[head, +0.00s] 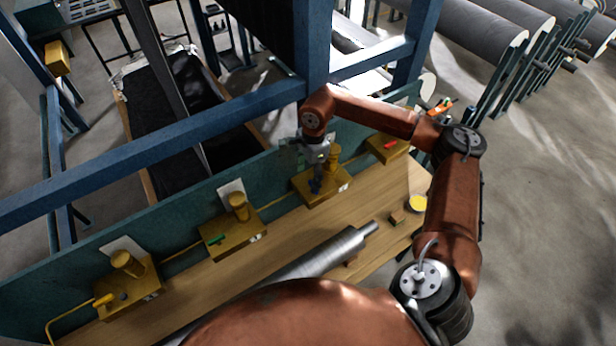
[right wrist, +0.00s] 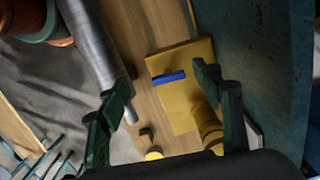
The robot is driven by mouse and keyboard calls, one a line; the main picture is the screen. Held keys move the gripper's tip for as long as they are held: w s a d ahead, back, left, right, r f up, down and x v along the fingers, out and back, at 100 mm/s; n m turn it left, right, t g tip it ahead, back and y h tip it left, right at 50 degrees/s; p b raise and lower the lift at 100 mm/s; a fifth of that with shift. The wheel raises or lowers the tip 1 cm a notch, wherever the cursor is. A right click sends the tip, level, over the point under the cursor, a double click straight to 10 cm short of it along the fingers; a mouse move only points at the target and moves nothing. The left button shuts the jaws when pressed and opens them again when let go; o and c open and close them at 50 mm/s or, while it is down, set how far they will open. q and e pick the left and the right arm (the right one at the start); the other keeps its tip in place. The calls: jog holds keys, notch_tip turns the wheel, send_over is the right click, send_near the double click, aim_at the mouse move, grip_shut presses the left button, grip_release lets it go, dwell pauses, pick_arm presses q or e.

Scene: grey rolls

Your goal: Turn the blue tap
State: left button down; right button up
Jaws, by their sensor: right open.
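The blue tap is a small blue lever (right wrist: 168,77) on a yellow box (right wrist: 184,62), seen between my right gripper's fingers in the right wrist view. In the head view the blue tap (head: 315,186) is partly hidden by my right gripper (head: 312,165), which hangs above its box. My right gripper (right wrist: 158,84) is open, with dark green fingers spread on both sides of the view. The lever appears closer to the right-hand finger, beyond the fingertips. I see no contact, and the exact gap cannot be told. My left gripper is not in view.
Similar yellow boxes stand along the bench: a green-handled one (head: 232,234), a yellow-handled one (head: 128,288) and a red-handled one (head: 388,148). A metal roller (head: 322,254), a yellow disc (head: 418,203) and a small block (head: 397,217) lie on the wooden bench. A blue beam (head: 180,134) crosses behind.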

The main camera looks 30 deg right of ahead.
jog(key=d, duration=0.1)
jog(key=w+d+h, duration=0.1)
jog(key=d, duration=0.1)
jog(key=shift+r, duration=0.1)
jog(key=f, duration=0.2)
jog(key=f+p, duration=0.1)
jog(key=f, duration=0.1)
jog(key=f+p, duration=0.1)
jog(key=f, duration=0.1)
jog(key=shift+a+f, duration=0.25)
jog(key=shift+f, duration=0.05)
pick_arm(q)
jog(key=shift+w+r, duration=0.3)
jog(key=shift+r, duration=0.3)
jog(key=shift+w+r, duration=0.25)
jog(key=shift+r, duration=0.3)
pick_arm(e)
jog(key=shift+s+f, duration=0.1)
jog(key=shift+f, duration=0.2)
jog(key=shift+c, duration=0.5)
jog(key=c, duration=1)
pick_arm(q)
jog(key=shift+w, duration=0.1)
pick_arm(e)
jog(key=shift+c, duration=0.3)
